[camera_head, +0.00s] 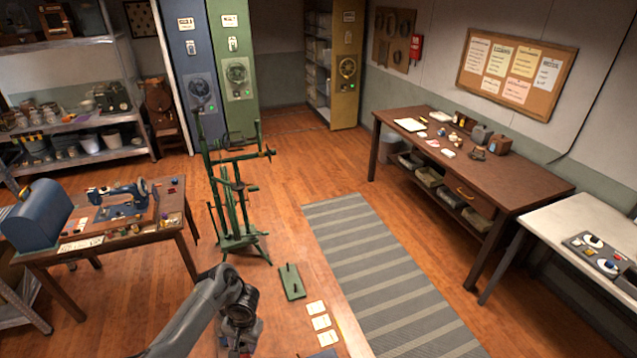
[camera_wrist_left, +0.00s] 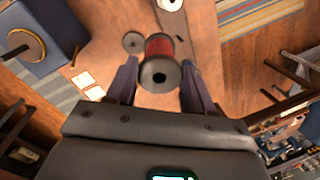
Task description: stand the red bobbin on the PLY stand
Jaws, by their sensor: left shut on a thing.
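The red bobbin (camera_wrist_left: 159,49) is between the fingers of my left gripper (camera_wrist_left: 158,85) in the left wrist view, its dark end flange with a centre hole turned toward the camera. The gripper is shut on it. In the head view the dark left gripper (camera_head: 240,338) is at the bottom centre; the bobbin cannot be made out there. No PLY label can be read, so I cannot tell which thing is the PLY stand. A low green base with upright pegs (camera_head: 291,283) lies beyond and right of the gripper. My right gripper is not in view.
Pale cards (camera_head: 321,323) lie right of the gripper. A tall green frame (camera_head: 236,190) stands beyond it. A striped rug (camera_head: 380,275) is clear.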

